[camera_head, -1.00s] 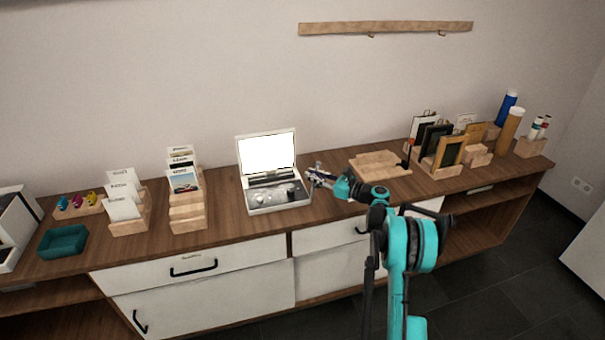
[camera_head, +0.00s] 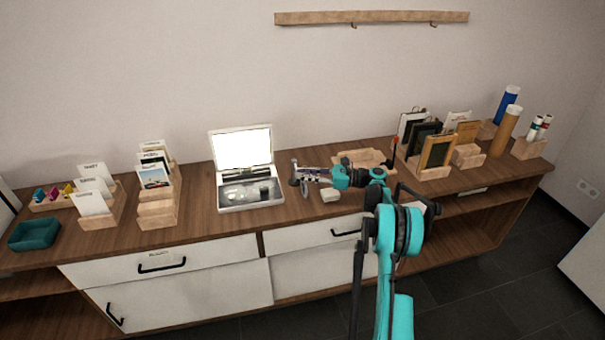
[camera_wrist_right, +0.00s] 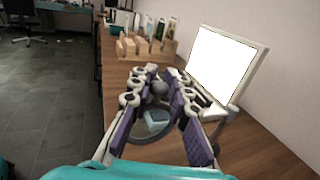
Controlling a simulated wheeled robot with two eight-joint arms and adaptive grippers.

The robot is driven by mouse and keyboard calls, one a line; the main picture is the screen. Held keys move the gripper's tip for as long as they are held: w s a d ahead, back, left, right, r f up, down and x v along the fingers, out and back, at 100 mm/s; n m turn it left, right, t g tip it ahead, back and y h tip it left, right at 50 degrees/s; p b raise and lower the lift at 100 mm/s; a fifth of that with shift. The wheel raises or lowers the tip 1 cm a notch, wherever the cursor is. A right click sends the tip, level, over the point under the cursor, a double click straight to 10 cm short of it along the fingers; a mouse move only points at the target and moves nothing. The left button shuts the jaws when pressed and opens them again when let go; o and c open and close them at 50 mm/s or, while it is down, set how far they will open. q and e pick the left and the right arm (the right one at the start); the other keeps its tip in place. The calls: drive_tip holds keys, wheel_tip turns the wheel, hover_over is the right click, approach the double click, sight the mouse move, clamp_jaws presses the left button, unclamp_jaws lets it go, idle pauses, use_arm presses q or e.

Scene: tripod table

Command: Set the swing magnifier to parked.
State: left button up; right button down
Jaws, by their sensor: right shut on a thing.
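The swing magnifier (camera_wrist_right: 137,137) shows in the right wrist view as a round, dark-rimmed lens with a grey ball knob above it. In the head view its ring (camera_head: 293,172) hangs just right of the white light box (camera_head: 250,207), clear of its base. My right gripper (camera_head: 302,173) is at the ring. In the wrist view the purple-padded fingers (camera_wrist_right: 159,88) are shut on the grey knob. The fingers hide part of the magnifier, and its arm is hard to make out. My left gripper is not in view.
A small pale block (camera_head: 330,195) lies below my right gripper. A wooden board (camera_head: 360,158) lies behind it. Card holders (camera_head: 158,212) and a teal tray (camera_head: 34,234) stand left. Framed pictures (camera_head: 438,152) and tubes (camera_head: 506,130) stand right.

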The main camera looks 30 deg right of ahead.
drive_tip(key=shift+d, duration=0.15)
drive_tip(key=c, duration=1.5)
unclamp_jaws()
drive_tip(key=v, duration=1.2)
drive_tip(key=shift+d, duration=0.1)
